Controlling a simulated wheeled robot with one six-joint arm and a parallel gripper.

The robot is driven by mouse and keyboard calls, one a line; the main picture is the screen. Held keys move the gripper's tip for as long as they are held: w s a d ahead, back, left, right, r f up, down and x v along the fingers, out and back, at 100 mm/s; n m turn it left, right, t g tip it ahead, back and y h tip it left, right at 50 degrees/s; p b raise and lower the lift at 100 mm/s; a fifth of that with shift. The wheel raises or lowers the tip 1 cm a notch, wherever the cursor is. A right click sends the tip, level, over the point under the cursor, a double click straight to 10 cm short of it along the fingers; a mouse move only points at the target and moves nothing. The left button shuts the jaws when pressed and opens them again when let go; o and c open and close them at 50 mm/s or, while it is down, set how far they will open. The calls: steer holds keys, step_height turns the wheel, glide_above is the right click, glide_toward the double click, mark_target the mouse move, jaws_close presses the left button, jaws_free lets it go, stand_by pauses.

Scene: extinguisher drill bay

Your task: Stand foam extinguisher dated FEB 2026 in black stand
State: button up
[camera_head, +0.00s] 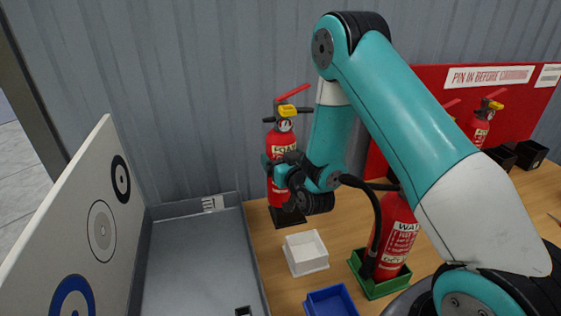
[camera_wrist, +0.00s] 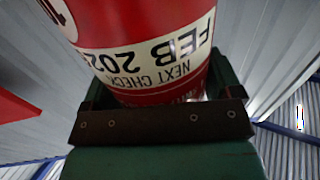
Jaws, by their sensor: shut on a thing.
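The foam extinguisher (camera_head: 283,143) is red with a red lever and a yellow part at its top. It stands upright in my gripper (camera_head: 279,172), which is shut around its body. In the wrist view its label (camera_wrist: 150,60) appears upside down and reads NEXT CHECK, FEB 202, with the last digit unclear at the curved edge. The black stand (camera_head: 289,217) is on the table directly under the extinguisher. I cannot tell whether the base is seated in it or just above it, as my gripper hides part of this.
A water extinguisher (camera_head: 398,238) stands in a green stand (camera_head: 378,286), partly behind my arm. A white tray (camera_head: 306,254) and a blue tray (camera_head: 331,302) are in front. A grey bay (camera_head: 190,262) with a target board (camera_head: 85,235) is left. Another extinguisher (camera_head: 479,130) and black holders (camera_head: 530,153) are right.

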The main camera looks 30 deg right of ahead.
steer(key=w+d+m+h, duration=0.1)
steer(key=w+d, duration=0.3)
steer(key=shift+w+d+f+h+b, duration=0.25)
steer(key=shift+d+f+h+b, duration=0.1)
steer(key=shift+f+h+b, duration=0.1)
steer(key=shift+f, duration=0.1)
steer(key=shift+f+b, duration=2.4)
steer(key=shift+b, duration=0.2)
steer(key=shift+s+r+p, duration=0.1)
steer(key=shift+r+p, duration=0.2)
steer(key=shift+r, duration=0.05)
steer(key=shift+f+b, duration=2.35)
steer(key=shift+f, duration=0.3)
stand_by(1.4)
